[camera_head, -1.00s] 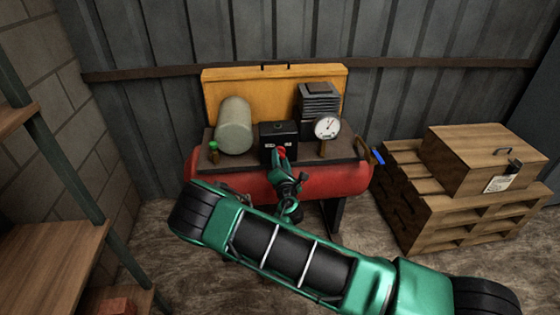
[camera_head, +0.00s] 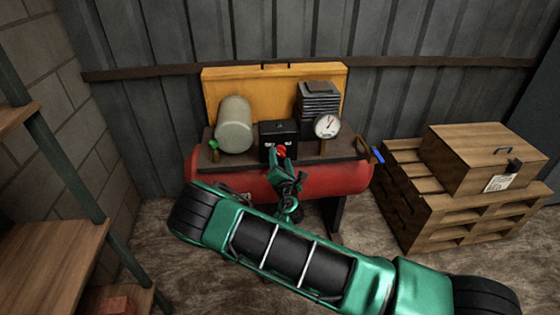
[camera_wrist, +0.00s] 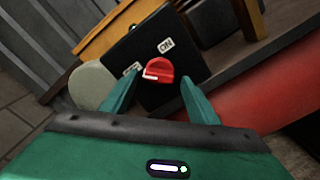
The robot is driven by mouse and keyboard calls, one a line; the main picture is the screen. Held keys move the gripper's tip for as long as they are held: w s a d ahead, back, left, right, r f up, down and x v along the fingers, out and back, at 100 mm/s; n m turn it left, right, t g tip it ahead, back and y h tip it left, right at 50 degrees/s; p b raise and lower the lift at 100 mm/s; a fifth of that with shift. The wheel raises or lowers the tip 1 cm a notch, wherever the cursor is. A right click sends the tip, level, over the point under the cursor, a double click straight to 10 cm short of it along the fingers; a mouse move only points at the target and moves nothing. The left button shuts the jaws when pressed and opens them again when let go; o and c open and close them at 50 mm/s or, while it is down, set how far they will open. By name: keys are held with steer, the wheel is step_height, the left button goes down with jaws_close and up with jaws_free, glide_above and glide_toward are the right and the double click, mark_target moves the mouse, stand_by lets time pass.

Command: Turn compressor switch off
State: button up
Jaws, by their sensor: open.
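The compressor has a red tank (camera_head: 335,182) and a black switch box (camera_head: 278,136) on its top plate. A red rotary knob (camera_wrist: 160,72) sits on the box's front face; it also shows in the head view (camera_head: 281,151). A white mark on the knob points toward the partly hidden left label (camera_wrist: 131,69); the "ON" label (camera_wrist: 166,45) is above it. My gripper (camera_wrist: 153,84) is open, with one green finger on each side of the knob. I cannot tell whether the fingers touch it. In the head view my gripper (camera_head: 286,170) is just below the knob.
A pressure gauge (camera_head: 327,126) and a grey cylinder (camera_head: 234,125) flank the box. A yellow panel (camera_head: 250,85) stands behind. A wooden crate (camera_head: 470,165) on a pallet (camera_head: 420,215) is at right. Shelves (camera_head: 50,245) stand at left.

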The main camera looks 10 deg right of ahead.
steer(key=s, duration=1)
steer(key=shift+s, duration=0.35)
